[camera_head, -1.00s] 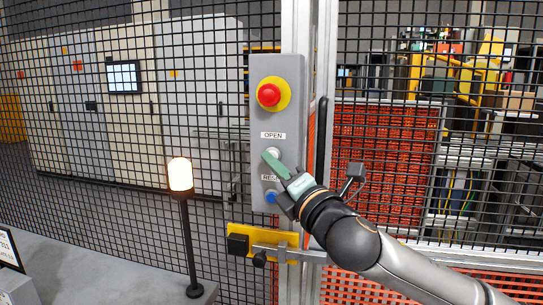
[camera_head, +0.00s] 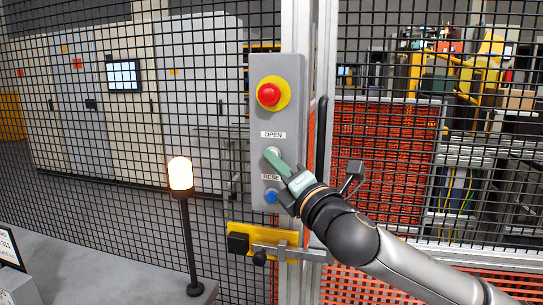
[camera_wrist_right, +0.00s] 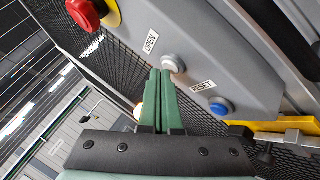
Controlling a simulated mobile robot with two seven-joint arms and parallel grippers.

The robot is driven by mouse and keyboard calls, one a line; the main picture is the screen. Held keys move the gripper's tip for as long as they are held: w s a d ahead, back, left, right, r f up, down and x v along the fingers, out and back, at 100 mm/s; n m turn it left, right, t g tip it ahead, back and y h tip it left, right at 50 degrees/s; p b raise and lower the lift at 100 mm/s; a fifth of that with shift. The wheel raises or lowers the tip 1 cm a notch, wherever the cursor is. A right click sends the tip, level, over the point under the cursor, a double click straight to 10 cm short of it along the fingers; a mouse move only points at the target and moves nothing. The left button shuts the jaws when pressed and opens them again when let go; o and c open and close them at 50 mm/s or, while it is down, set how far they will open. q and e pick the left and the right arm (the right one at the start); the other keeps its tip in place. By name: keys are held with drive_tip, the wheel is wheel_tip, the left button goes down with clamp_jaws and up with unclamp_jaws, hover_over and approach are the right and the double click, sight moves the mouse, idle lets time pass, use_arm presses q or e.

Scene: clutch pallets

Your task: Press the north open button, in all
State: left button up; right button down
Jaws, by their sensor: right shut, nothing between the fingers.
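The grey control box (camera_head: 262,215) is fixed to the fence post. Its white open button (camera_head: 273,150) sits under the OPEN label (camera_head: 273,135) and is partly hidden by my fingers. My right gripper (camera_head: 269,154) is shut and empty, its green fingers pointing at that button. In the right wrist view, the white open button (camera_wrist_right: 174,63) shows right by the tips of the shut fingers (camera_wrist_right: 161,72). I cannot tell whether they touch it. My left gripper is not in view.
A red emergency stop (camera_head: 268,94) on a yellow base is above the button. A blue reset button (camera_head: 271,196) is below, close to my gripper. A yellow latch (camera_head: 240,243) is under the box. A lit lamp (camera_head: 180,174) stands left.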

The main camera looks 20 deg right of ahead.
drive_tip(key=shift+w+d, duration=0.15)
idle(0.3)
drive_tip(key=shift+s+a, duration=0.5)
drive_tip(key=shift+s, duration=0.25)
drive_tip(key=shift+a, duration=0.1)
drive_tip(key=s+a, duration=0.1)
drive_tip(key=s+p, duration=0.1)
drive_tip(key=s+a, duration=0.1)
drive_tip(key=s, duration=0.1)
drive_tip(key=shift+s+a, duration=0.1)
drive_tip(key=shift+a, duration=0.25)
idle(0.5)
